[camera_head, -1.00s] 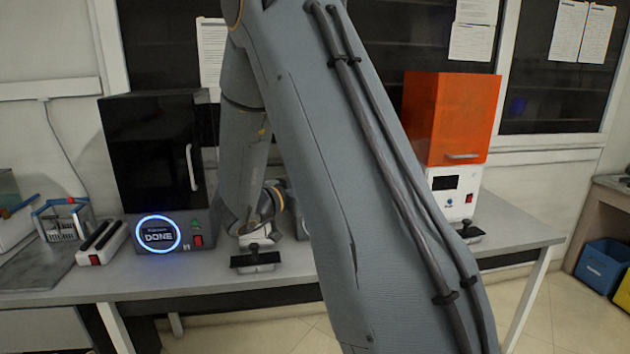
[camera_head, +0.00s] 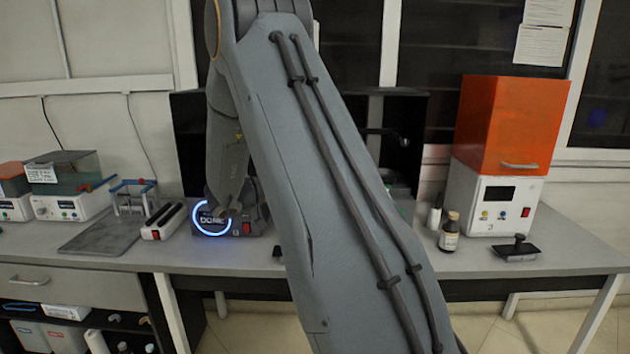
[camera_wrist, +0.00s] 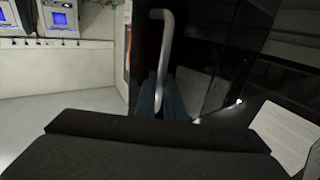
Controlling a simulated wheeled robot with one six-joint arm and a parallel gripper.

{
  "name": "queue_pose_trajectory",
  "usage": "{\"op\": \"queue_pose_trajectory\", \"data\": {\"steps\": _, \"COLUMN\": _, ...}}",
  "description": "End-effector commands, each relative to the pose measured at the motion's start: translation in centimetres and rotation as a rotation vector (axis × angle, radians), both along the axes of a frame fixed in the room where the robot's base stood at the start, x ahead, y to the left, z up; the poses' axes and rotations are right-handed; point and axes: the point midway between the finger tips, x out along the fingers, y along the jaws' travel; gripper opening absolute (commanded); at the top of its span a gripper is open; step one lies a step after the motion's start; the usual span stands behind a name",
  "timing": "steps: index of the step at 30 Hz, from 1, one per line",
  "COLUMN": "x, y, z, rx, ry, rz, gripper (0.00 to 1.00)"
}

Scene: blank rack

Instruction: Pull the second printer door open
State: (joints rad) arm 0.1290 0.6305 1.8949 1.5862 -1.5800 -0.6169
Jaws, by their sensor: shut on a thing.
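The second printer (camera_head: 405,165) is the dark one in the middle of the bench in the head view, largely hidden by my arm. In the wrist view its black door (camera_wrist: 147,40) carries a long silver handle (camera_wrist: 167,45). My gripper (camera_wrist: 163,97) is shut on this handle, with its bluish fingers on either side of the lower end. In the head view my forearm hides most of the door front, and I cannot make out my gripper clearly there. How far the door stands open I cannot tell.
Left of it stands another black printer with a blue ring reading DONE (camera_head: 211,217). An orange-topped printer (camera_head: 510,125) is at the right. A brown bottle (camera_head: 449,232) and a small black-handled tool (camera_head: 516,248) stand near it. A grey plate (camera_head: 112,235) lies on the left bench.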

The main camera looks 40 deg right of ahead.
Motion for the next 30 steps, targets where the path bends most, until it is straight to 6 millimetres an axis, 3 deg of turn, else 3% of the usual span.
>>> {"op": "queue_pose_trajectory", "data": {"steps": 9, "x": 0.3, "y": -0.2, "z": 0.2, "rx": -0.002, "ry": -0.006, "rz": 0.005, "gripper": 0.0}}
{"op": "queue_pose_trajectory", "data": {"steps": 10, "x": 0.3, "y": -0.2, "z": 0.2, "rx": -0.002, "ry": -0.006, "rz": 0.005, "gripper": 0.11}}
{"op": "queue_pose_trajectory", "data": {"steps": 13, "x": 0.3, "y": -0.1, "z": 0.2, "rx": -0.003, "ry": -0.005, "rz": 0.005, "gripper": 0.28}}
{"op": "queue_pose_trajectory", "data": {"steps": 30, "x": 0.3, "y": 0.7, "z": 0.0, "rx": -0.001, "ry": -0.002, "rz": 0.006, "gripper": 0.28}}
